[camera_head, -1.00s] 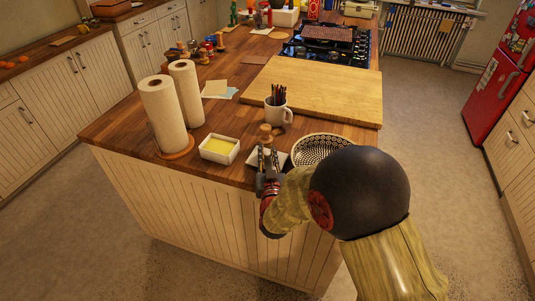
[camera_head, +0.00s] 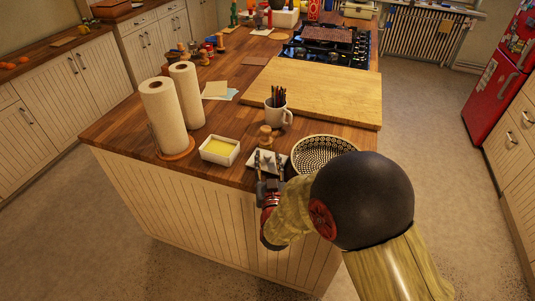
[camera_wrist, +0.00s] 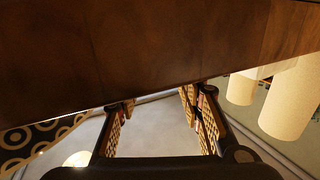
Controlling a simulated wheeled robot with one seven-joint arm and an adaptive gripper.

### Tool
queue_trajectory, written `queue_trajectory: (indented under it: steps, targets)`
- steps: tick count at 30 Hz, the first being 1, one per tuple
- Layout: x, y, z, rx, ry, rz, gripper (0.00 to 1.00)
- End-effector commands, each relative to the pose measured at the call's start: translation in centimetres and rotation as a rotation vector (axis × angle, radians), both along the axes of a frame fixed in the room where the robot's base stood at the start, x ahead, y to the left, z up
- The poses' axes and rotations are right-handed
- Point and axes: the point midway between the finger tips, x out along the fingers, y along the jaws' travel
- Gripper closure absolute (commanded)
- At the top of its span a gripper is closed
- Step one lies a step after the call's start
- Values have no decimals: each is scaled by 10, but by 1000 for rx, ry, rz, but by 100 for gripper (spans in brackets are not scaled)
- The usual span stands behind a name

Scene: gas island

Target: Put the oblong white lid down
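A small white piece (camera_head: 268,165), which looks like the oblong lid, lies on the island's wooden top near its front edge. A white dish with yellow butter (camera_head: 220,149) stands to its left, uncovered. My gripper (camera_head: 269,158) is open, its two fingers spread at the white piece; contact cannot be told. A round wooden knobbed piece (camera_head: 265,138) stands just behind; I cannot tell whether it belongs to the lid. In the wrist view my gripper (camera_wrist: 160,112) shows its fingers apart, with only a pale grey area between them that I cannot identify.
A patterned bowl (camera_head: 323,152) stands close on the right. A mug with pencils (camera_head: 278,112) and a large cutting board (camera_head: 320,94) are behind. Two paper towel rolls (camera_head: 164,117) stand at the left. Bare wood (camera_head: 118,125) lies left of the rolls.

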Motion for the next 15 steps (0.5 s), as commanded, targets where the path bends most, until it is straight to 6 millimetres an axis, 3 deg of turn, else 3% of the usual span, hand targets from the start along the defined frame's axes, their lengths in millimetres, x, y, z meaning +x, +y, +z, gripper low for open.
queue_trajectory:
  steps: [9,15]
  targets:
    - [-65,-3,2,-2,1,3,62]
    - [-86,-4,1,0,0,2,62]
